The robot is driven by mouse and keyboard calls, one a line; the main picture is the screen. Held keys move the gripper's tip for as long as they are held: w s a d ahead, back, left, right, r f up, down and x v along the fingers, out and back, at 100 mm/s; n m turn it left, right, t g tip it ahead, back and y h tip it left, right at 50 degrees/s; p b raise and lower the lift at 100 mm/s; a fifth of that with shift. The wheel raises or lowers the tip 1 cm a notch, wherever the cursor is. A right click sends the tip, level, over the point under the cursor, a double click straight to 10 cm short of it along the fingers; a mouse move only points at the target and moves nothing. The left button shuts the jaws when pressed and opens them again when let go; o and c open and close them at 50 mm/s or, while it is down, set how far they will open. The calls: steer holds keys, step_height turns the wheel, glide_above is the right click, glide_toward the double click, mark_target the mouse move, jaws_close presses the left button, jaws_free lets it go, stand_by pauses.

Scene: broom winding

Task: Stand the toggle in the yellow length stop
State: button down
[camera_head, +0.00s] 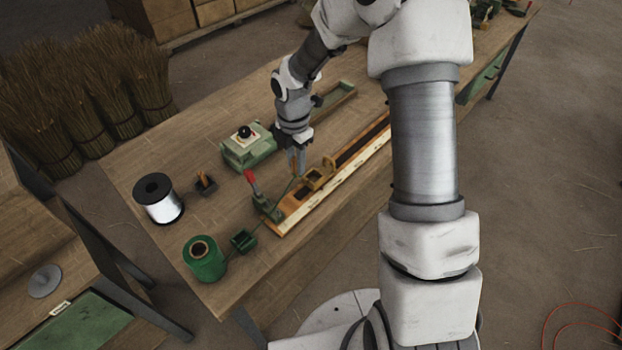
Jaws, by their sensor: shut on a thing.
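The yellow length stop (318,179) sits on the long wooden board on the bench. My gripper (297,172) points down just left of the stop, over the near part of the board. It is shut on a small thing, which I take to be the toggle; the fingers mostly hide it. I cannot tell its tilt or whether it touches the stop. A thin green cord (287,191) runs up toward my fingertips from the green clamp side.
A green box with a black knob (247,145), a silver wire spool (158,198), a green cord spool (203,258) and a small green block (243,240) stand on the bench (150,150).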

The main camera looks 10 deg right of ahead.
steer(key=w+d+p, duration=0.1)
steer(key=w+d, duration=0.2)
steer(key=d, duration=0.2)
steer(key=shift+r+p, duration=0.15)
steer(key=shift+p, duration=0.25)
steer(key=shift+d, duration=0.1)
steer(key=shift+f+b, duration=1)
steer(key=shift+f, duration=0.5)
steer(key=shift+f+b, duration=0.35)
steer(key=shift+f, duration=0.3)
steer(key=shift+f, duration=0.15)
steer(key=shift+f+b, duration=0.95)
steer(key=shift+f, duration=0.55)
